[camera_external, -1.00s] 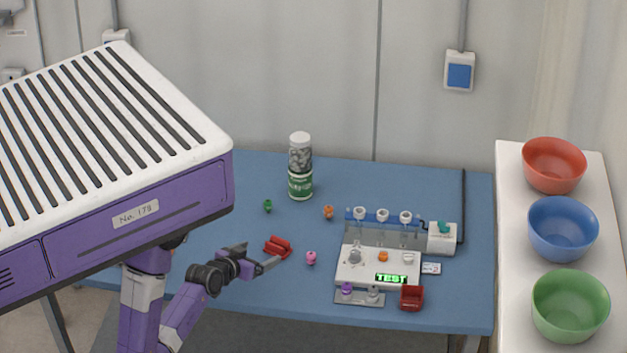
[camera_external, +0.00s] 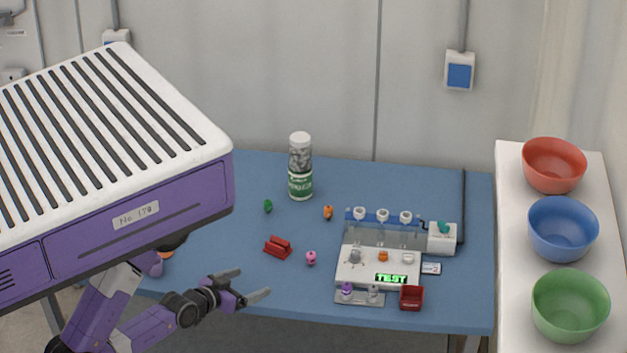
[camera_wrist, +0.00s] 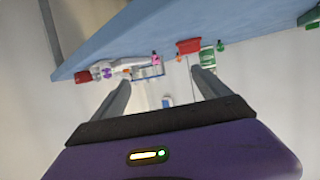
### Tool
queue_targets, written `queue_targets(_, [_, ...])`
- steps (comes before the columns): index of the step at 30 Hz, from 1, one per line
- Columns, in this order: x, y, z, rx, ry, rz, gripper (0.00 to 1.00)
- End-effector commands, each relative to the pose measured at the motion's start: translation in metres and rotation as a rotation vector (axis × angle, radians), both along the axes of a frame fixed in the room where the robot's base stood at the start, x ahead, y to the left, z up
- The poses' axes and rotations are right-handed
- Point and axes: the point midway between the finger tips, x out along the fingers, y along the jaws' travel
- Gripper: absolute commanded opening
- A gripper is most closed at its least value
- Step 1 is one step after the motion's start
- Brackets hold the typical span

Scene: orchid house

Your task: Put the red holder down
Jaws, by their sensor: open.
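The red holder (camera_external: 278,247) lies on the blue table, left of the small pink item (camera_external: 311,258). It also shows in the wrist view (camera_wrist: 189,46), near the table edge. My gripper (camera_external: 262,286) is open and empty, at the table's front edge, below and left of the red holder and apart from it. In the wrist view the fingers (camera_wrist: 160,88) are spread with nothing between them. A second red piece, box-like (camera_external: 411,298), stands at the front right of the test device.
A test device (camera_external: 352,277) with a lit screen and a rack of vials sits right of centre. A jar (camera_external: 300,168) stands at the back. Small green (camera_external: 268,206) and orange (camera_external: 328,212) items lie nearby. Bowls (camera_external: 555,165) stand on a white side shelf.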

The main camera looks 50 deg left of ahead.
Motion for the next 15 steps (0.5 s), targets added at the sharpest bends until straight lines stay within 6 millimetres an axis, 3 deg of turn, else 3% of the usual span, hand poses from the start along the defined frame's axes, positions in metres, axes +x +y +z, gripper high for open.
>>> queue_targets(1, [-0.017, -0.015, 0.004, 0.002, 0.000, -0.047, 0.87])
queue_targets(6, [-0.056, -0.044, 0.026, 0.006, -0.038, -0.161, 0.87])
queue_targets(10, [-0.072, -0.055, 0.038, 0.006, -0.057, -0.215, 0.87])
queue_targets(15, [-0.078, -0.058, 0.043, 0.004, -0.068, -0.233, 0.87])
